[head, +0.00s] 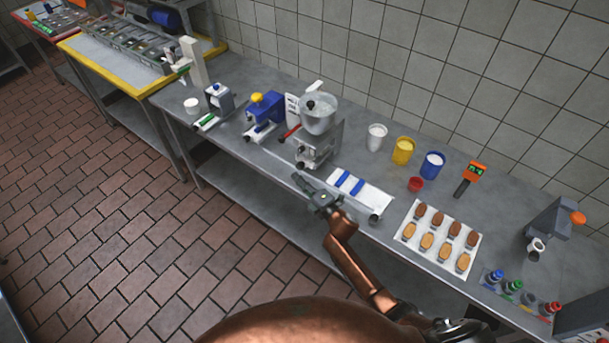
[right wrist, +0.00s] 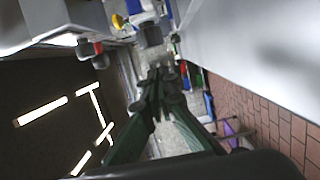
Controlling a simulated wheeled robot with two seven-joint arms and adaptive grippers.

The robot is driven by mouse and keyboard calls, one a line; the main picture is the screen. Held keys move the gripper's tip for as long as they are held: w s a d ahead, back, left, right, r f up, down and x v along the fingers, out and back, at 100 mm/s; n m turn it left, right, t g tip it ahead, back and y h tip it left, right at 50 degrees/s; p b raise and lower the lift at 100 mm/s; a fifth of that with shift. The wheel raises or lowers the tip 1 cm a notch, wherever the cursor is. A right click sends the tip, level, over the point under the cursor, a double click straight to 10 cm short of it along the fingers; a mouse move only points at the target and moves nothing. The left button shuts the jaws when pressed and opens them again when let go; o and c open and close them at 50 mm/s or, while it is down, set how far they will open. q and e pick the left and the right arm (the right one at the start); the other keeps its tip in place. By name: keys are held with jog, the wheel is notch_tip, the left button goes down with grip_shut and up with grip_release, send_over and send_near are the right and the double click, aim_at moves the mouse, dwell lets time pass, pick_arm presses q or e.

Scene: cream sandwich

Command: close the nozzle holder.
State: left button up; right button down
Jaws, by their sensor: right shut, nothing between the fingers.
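The cream machine (head: 325,140) stands on the steel counter, with a clear bowl on top. Parts at its lower front (head: 306,156) look like the nozzle holder; they are too small to tell whether it is open or closed. My right gripper (head: 299,180) is shut and empty, just in front of the machine near the counter's front edge, apart from it as far as I can tell. In the right wrist view, its fingers (right wrist: 157,82) meet at their tips. A grey machine body (right wrist: 45,22) fills the upper left there. My left gripper is not in view.
A white tray with blue strips (head: 368,193) lies right of the machine. A tray of several buns (head: 438,240) lies farther right. White, yellow and blue tubs (head: 403,151) stand behind. A blue device (head: 264,113) stands left of the machine.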

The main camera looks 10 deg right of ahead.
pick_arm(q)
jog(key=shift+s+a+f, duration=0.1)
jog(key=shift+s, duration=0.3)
pick_arm(e)
jog(key=a+v, duration=0.1)
jog(key=v, duration=0.9)
jog(key=shift+s, duration=0.3)
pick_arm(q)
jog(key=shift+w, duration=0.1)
